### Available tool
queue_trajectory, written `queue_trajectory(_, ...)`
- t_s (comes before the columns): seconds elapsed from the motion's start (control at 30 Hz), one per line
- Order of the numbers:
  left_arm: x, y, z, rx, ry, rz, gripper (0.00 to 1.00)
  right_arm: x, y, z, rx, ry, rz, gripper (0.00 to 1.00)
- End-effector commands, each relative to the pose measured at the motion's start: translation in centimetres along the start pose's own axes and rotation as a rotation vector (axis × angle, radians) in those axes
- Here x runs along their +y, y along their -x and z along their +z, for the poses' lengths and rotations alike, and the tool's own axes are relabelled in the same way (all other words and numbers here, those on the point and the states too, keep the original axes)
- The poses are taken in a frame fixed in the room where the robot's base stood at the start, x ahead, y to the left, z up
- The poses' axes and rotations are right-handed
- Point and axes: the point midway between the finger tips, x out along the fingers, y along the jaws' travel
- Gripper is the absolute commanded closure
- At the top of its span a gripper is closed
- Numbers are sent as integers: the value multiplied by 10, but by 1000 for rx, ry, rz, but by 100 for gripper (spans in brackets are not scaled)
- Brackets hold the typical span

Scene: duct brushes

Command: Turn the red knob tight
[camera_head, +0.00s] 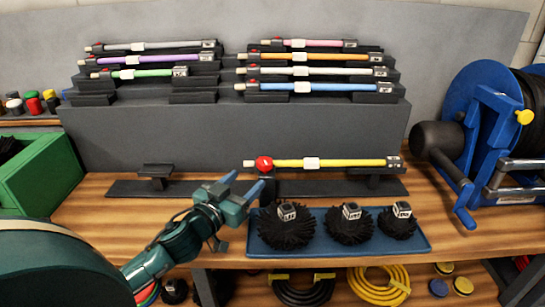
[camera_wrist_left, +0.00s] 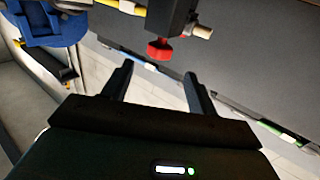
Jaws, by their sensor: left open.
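The red knob (camera_head: 264,163) sits near the left end of a yellow rod (camera_head: 345,162), which lies level on a low dark stand (camera_head: 330,188) on the wooden bench. In the left wrist view the red knob (camera_wrist_left: 160,49) shows just beyond the fingertips, roughly midway between them, beside a dark clamp block (camera_wrist_left: 170,18). My left gripper (camera_head: 243,184) is open and empty, just in front of and left of the knob in the head view. The gap between fingers and knob is small; I cannot tell its exact size. My right gripper is not in view.
A blue tray (camera_head: 340,247) with three round black brushes lies right of my left gripper. Behind stands a dark rack (camera_head: 230,135) with several coloured rods. A green bin (camera_head: 40,175) is at left, a blue reel (camera_head: 485,130) at right. A low empty stand (camera_head: 157,187) is left of the knob.

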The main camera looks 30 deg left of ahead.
Motion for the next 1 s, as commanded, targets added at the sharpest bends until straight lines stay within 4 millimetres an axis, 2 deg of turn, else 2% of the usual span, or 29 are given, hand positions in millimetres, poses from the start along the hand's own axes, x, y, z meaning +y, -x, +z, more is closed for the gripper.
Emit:
queue_trajectory(0.4, 0, -73, -2, 2, -1, -1, 42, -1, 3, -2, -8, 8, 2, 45)
queue_trajectory(0.6, 0, -101, -1, 0, 0, -1, 42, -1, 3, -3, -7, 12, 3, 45)
queue_trajectory(0.8, 0, -114, 0, -1, -1, 0, 42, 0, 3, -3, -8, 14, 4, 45)
queue_trajectory(1.0, 0, -116, 0, -2, 0, 0, 42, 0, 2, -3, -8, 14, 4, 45)
